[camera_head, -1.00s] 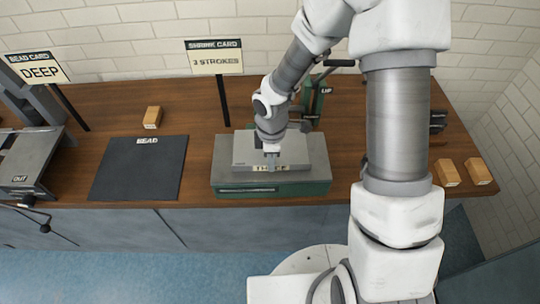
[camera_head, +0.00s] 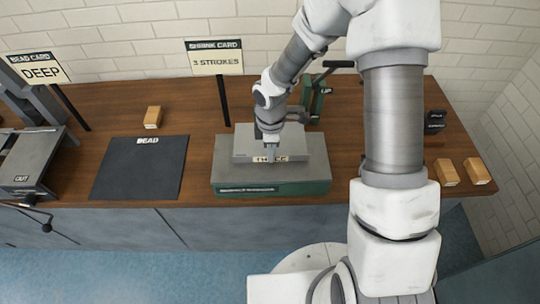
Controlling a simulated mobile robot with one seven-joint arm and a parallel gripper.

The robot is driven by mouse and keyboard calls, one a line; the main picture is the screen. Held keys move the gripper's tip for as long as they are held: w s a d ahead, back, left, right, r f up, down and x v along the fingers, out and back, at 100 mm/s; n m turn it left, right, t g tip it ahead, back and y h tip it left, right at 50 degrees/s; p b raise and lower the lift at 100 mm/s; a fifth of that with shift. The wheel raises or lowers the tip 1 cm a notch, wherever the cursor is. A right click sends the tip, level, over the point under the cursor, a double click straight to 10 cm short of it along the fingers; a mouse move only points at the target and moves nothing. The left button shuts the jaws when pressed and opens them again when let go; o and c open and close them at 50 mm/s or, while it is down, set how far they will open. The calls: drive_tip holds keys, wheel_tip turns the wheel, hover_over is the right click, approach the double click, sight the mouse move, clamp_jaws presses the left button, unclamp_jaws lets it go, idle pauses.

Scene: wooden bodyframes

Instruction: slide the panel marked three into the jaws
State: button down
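The grey panel marked THREE (camera_head: 300,146) is over the grey top of a low green-fronted stand (camera_head: 303,178). Its label (camera_head: 283,159) is on the near edge. My gripper (camera_head: 270,155) points down at the middle of that edge and covers part of the label. Its fingers look shut on the panel's near edge, though the fingertips are small. I cannot tell whether the panel rests on the stand or is slightly raised. A green machine with a lever (camera_head: 316,95) stands behind; my arm partly covers it, and its jaws are hidden.
A dark mat marked BEAD (camera_head: 138,170) lies at left, with a wooden block (camera_head: 153,117) behind it. A grey machine marked OUT (camera_head: 25,165) stands far left. The shrink card (camera_head: 215,60) reads 3 STROKES. Two wooden blocks (camera_head: 447,172) (camera_head: 477,171) lie at right.

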drive_tip(key=shift+w, duration=0.3)
drive_tip(key=c, duration=1.5)
unclamp_jaws()
drive_tip(key=o, duration=0.5)
drive_tip(key=shift+o, duration=0.4)
drive_tip(key=o, duration=0.5)
wheel_tip(320, 180, up, 7)
drive_tip(key=p, duration=0.5)
drive_tip(key=shift+p, duration=0.4)
